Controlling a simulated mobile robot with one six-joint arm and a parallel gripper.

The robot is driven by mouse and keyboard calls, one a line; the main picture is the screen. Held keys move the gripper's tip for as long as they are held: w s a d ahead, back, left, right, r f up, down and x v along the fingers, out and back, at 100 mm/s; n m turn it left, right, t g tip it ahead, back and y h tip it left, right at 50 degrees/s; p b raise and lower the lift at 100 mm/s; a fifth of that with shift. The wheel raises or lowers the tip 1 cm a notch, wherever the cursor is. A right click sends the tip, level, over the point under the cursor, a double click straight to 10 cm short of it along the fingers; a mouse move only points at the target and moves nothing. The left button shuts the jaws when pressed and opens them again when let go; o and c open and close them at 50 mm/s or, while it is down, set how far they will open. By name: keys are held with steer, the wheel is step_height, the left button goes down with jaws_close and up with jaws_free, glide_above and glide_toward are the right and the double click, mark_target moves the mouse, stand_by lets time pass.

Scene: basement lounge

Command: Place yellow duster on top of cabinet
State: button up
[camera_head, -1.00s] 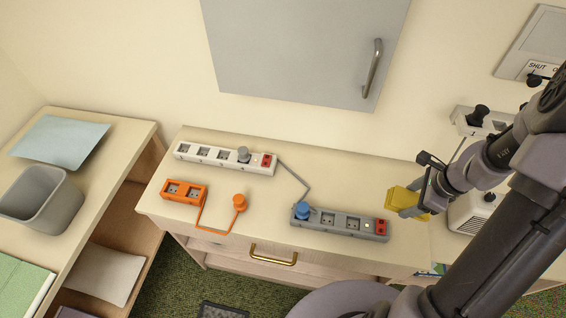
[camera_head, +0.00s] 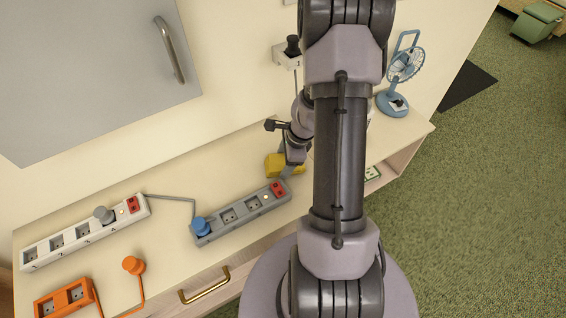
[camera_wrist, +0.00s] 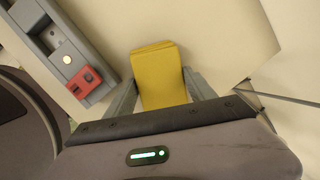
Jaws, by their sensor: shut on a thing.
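The yellow duster (camera_head: 277,165) is in my gripper (camera_head: 291,168), over the right part of the pale cabinet top (camera_head: 225,165), behind the red-switch end of a grey power strip. In the wrist view the duster (camera_wrist: 158,72) is a yellow block between the two grey fingers of my gripper (camera_wrist: 160,95), which are shut on it. I cannot tell whether its underside touches the surface. The cabinet has a drawer with a brass handle (camera_head: 204,285). A grey wall cabinet (camera_head: 85,70) with a metal handle hangs above. My arm hides part of the right side.
The grey power strip (camera_head: 240,212) with a blue plug lies close to the duster. A white power strip (camera_head: 85,232) and an orange socket block (camera_head: 66,299) lie further left. A blue fan (camera_head: 398,80) stands at the right. A thin cable (camera_wrist: 275,96) shows in the wrist view.

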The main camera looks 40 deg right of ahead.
steer(key=shift+f, duration=0.1)
steer(key=o, duration=1.1)
